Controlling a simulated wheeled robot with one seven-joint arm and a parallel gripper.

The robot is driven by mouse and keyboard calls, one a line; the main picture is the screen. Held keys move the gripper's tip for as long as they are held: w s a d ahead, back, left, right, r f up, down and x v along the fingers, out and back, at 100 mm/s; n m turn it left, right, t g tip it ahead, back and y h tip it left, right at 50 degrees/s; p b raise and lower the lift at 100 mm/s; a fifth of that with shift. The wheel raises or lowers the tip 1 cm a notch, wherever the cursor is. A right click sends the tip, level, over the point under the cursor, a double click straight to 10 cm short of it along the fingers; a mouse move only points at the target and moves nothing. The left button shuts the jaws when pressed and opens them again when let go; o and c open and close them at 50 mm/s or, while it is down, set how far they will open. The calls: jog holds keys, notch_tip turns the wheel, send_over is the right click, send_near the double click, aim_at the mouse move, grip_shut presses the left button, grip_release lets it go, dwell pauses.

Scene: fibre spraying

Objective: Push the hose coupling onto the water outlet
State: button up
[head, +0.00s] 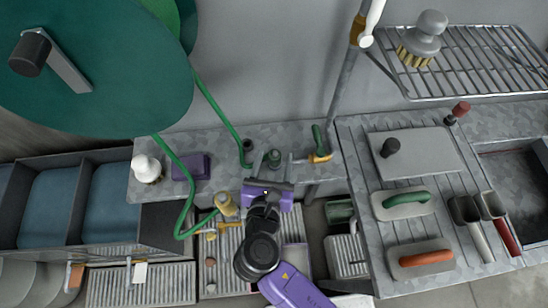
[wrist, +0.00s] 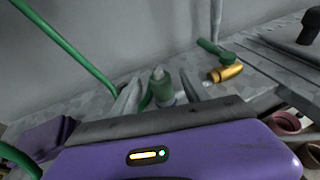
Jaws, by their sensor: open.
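A green upright fitting with a grey tip, which looks like the hose coupling (head: 274,157), stands on the back bench. In the wrist view the coupling (wrist: 160,86) shows between the two fingers. My gripper (head: 274,166) is open, one finger on each side of it. In the wrist view my gripper (wrist: 157,92) shows no clear contact with it. A brass fitting with a green lever, which looks like the water outlet (head: 320,156), lies to the right near the bench end. The outlet (wrist: 226,73) also shows right of the fingers. The coupling's lower part is partly hidden.
A green hose (head: 215,105) runs from the large reel (head: 110,100) to the bench left of my gripper. A purple block (head: 191,167) and a white-topped container (head: 147,168) stand further left. The right worktop (head: 355,150) holds trowels. Some bench between coupling and outlet is bare.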

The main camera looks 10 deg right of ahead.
jog(key=v, duration=0.7)
jog(key=shift+s+b, duration=0.15)
jog(key=shift+b, duration=0.25)
jog(key=s+d+f+m+g+y, duration=0.2)
jog(key=s+d+f+m, duration=0.2)
jog(key=s+m, duration=0.2)
jog(key=s+d+f+m+g+y, duration=0.1)
jog(key=s+d+f+m+y, duration=0.25)
jog(key=s+m, duration=0.3)
jog(key=s+d+r+m+t+h, duration=0.1)
jog(key=s+d+r+m+t, duration=0.1)
jog(key=s+d+r+m, duration=0.2)
jog(key=s+d+r+m+t+b, duration=0.1)
jog(key=s+d+r+m, duration=0.4)
jog(key=r+m, duration=0.6)
jog(key=d+m, duration=0.1)
jog(key=m, duration=0.4)
jog(key=shift+s+d+t+h, duration=0.15)
jog(key=shift+d+t+h, duration=0.1)
jog(key=shift+t+h, duration=0.15)
